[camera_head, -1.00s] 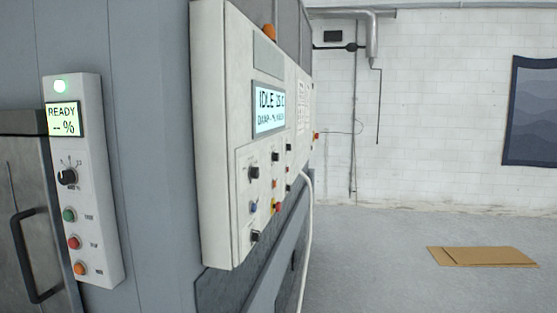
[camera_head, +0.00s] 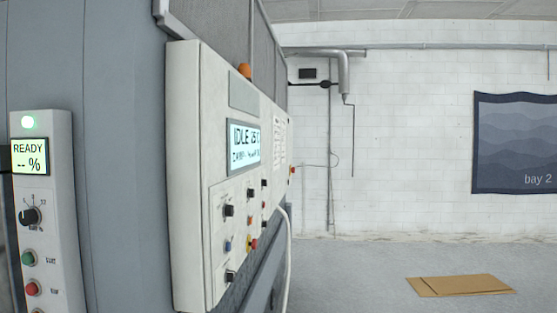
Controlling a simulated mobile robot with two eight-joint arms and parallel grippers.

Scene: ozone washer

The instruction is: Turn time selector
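A white control panel (camera_head: 188,160) stands out from the grey machine, seen at a steep angle. Its lit display (camera_head: 244,146) reads "IDLE" with a temperature. Below it are several black knobs, among them an upper left knob (camera_head: 228,210) and a lower knob (camera_head: 230,276), with coloured buttons between. Their labels are too small to read. A narrow panel (camera_head: 62,180) at the left has a "READY -- %" screen (camera_head: 30,157) and a black rotary selector (camera_head: 30,216) with a marked dial. I cannot tell which knob is the time selector. Neither gripper is in view.
Green (camera_head: 28,258) and red (camera_head: 32,288) buttons sit below the left selector. A pale hose (camera_head: 288,250) hangs beside the machine. Flat cardboard (camera_head: 460,285) lies on the open floor at right. A "bay 2" banner (camera_head: 515,145) hangs on the white wall.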

